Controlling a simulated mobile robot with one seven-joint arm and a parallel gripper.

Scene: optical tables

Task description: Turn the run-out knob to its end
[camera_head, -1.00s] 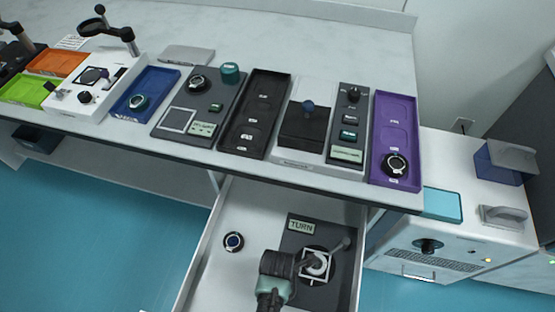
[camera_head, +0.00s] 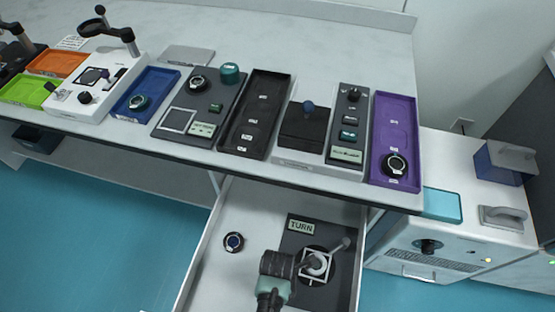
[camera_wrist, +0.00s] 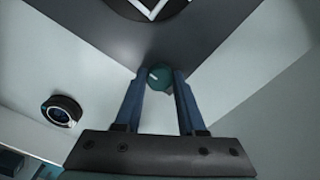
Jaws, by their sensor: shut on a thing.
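In the wrist view, a round teal knob (camera_wrist: 160,77) with a short white mark sits between the two blue fingers of my gripper (camera_wrist: 160,84), which is shut on it. In the head view, my gripper (camera_head: 279,263) is over the open drawer, at the left side of a dark panel (camera_head: 296,242) with a TURN label (camera_head: 301,227). My arm hides the teal knob there. The panel carries a white square frame (camera_head: 327,267), which also shows at the top of the wrist view (camera_wrist: 150,10). A grey lever with a ball end (camera_head: 346,243) extends up and right from it.
A dark round puck (camera_head: 233,242) lies in the drawer, left of the panel; it also shows in the wrist view (camera_wrist: 62,110). Drawer walls (camera_head: 199,262) border the space. The table edge (camera_head: 300,183) is above, carrying several trays and devices. A white cabinet (camera_head: 455,245) stands right.

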